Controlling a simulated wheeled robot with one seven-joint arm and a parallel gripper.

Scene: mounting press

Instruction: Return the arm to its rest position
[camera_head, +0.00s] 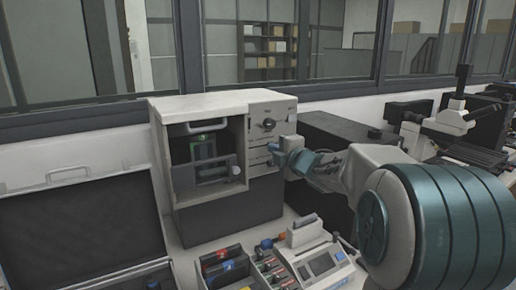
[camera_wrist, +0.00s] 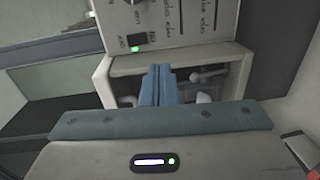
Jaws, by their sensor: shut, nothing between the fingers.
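Whether the fingertips touch the press cannot be told. The arm is stretched out, away from my body.
An open dark case (camera_head: 80,225) lies at the left. Red and blue handled items (camera_head: 222,268) and a white device with a screen (camera_head: 322,264) stand in front of the press. A microscope (camera_head: 455,118) is at the right. A windowed wall runs behind.

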